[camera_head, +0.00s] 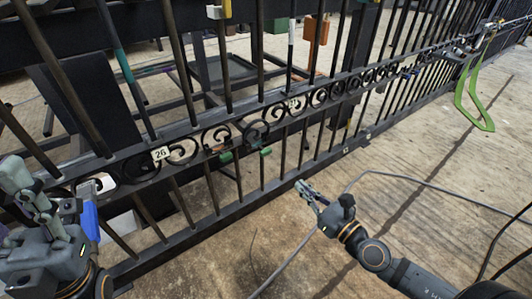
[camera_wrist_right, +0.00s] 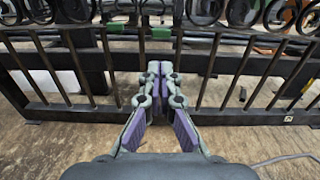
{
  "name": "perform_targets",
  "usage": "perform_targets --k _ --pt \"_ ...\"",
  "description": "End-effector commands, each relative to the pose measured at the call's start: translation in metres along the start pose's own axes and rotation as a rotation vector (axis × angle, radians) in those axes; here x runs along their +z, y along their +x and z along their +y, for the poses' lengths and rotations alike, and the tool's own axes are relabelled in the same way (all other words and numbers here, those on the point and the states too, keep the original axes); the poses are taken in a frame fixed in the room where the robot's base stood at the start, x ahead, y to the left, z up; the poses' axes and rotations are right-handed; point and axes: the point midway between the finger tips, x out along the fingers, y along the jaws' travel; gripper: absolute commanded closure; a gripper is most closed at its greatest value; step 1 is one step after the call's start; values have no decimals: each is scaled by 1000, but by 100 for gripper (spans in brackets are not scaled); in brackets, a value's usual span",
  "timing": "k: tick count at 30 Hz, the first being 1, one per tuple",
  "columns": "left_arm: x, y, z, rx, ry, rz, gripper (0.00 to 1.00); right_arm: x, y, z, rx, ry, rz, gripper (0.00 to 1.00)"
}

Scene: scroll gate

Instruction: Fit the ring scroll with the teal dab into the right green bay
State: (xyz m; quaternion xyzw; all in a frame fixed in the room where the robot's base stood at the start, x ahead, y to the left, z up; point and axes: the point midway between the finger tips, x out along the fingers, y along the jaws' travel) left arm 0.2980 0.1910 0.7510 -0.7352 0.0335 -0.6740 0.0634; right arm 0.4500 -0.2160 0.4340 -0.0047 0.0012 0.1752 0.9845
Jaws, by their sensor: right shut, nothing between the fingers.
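A row of dark scrolls fills the gate's rail band in the head view; a scroll (camera_head: 257,131) sits low in it above two green marks, the left one (camera_head: 226,156) and the right one (camera_head: 265,151). A teal dab is too small to confirm on any scroll.
The dark gate's bars (camera_head: 212,188) run diagonally across the scene. A number plate (camera_head: 161,153) reads 26. A blue piece (camera_head: 90,221) is beside my left gripper. A green loop (camera_head: 470,105) hangs at the right. Cables cross the open concrete floor (camera_head: 430,165).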

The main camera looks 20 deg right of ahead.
Motion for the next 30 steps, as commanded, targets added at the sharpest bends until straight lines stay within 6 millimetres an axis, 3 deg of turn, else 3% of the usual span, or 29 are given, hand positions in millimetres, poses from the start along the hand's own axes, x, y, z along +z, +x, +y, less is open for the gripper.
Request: perform_targets --k 11,16,19,24,30 --pt "-2 23 -5 -10 -7 2 64 6 25 -2 -11 19 -6 100" --pt "-6 47 -11 -22 -16 7 64 10 52 -1 -8 16 -9 100" --pt "-7 51 -13 -25 -18 10 64 7 75 -1 -6 14 -10 100" --pt "-7 50 -13 -27 -20 12 64 2 109 -1 -4 11 -7 100" --pt "-6 46 -12 -26 -19 11 64 1 134 -1 -4 9 -5 100"
